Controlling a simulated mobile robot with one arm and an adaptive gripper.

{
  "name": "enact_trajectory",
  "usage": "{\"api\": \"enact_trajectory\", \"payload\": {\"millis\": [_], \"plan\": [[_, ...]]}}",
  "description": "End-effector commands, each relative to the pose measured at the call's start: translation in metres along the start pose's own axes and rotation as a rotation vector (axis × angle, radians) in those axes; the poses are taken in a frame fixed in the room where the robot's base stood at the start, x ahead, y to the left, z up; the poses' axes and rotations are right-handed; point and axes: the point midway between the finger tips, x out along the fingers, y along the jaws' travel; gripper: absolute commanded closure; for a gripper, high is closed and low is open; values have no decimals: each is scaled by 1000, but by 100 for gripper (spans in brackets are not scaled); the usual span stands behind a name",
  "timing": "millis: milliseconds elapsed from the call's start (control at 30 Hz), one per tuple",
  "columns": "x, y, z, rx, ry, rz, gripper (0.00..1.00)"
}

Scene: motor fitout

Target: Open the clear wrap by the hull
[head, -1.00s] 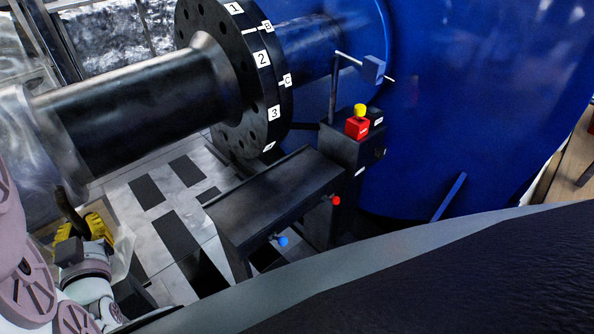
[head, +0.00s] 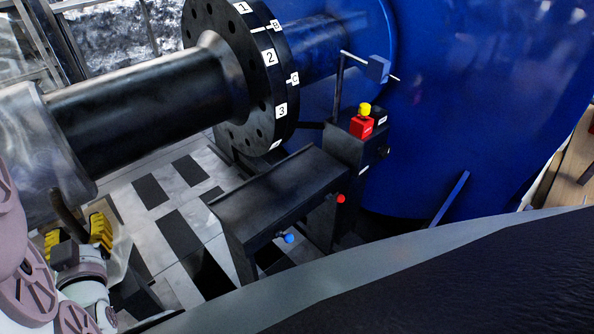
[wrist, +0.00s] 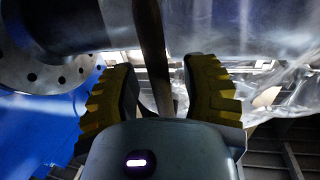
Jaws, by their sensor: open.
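The clear wrap (head: 35,135) hangs around the left end of the dark shaft in the head view. It is also at the right of the wrist view (wrist: 275,85), crumpled and see-through. A dark strip (wrist: 152,50) hangs down from the shaft; it also shows in the head view (head: 68,212). My gripper (head: 76,232) is below the shaft at lower left, its yellow ribbed fingers spread apart. In the wrist view the open fingers (wrist: 164,85) stand either side of the strip, with gaps on both sides. The blue hull (head: 480,100) is at the right.
A large bolted flange (head: 262,75) with number labels sits on the shaft. A dark bench (head: 275,200) with red and blue knobs stands below it, beside a post with a red and yellow button (head: 362,122). Tiled floor (head: 165,215) lies open between bench and gripper.

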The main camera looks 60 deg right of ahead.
Motion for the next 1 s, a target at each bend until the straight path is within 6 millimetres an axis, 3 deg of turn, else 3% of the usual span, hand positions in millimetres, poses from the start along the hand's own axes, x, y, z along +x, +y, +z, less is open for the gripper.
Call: {"api": "enact_trajectory", "payload": {"millis": [433,1000], "plan": [[0,-1,-10,0,3,-2,52],[0,-1,-82,3,4,-3,52]]}}
